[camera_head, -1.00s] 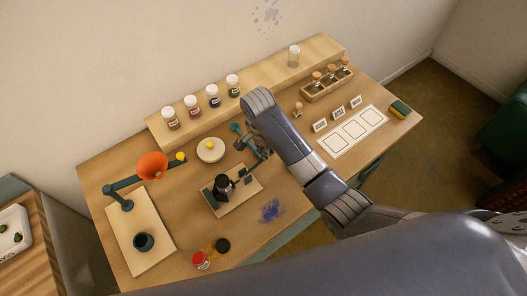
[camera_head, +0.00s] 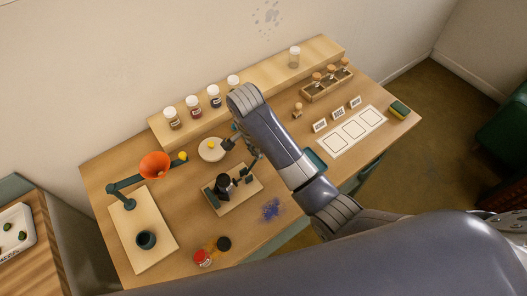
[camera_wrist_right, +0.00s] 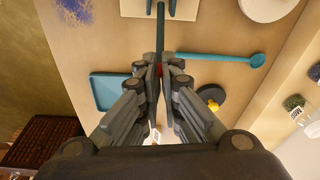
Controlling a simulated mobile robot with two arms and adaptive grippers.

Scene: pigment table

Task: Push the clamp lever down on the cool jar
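A dark jar (camera_head: 222,183), which I take as the cool jar, stands upright on a pale board (camera_head: 240,196) mid-table. Dark clamp parts (camera_head: 243,173) are beside it. My right gripper (camera_head: 253,155) is just behind these parts, partly hidden by my arm. In the right wrist view, a dark teal bar (camera_wrist_right: 160,32), likely the clamp lever, runs from the board to my right fingertips (camera_wrist_right: 160,70). The fingers are together, with a small red spot between them. Whether they touch the bar, I cannot tell. My left gripper is not in view.
A teal spoon (camera_wrist_right: 225,58) and a teal tray (camera_wrist_right: 107,92) lie near the gripper. A white dish (camera_head: 211,149) is behind the board. An orange lamp (camera_head: 155,165) stands left. Blue powder (camera_head: 271,209) and a red jar (camera_head: 202,258) are in front.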

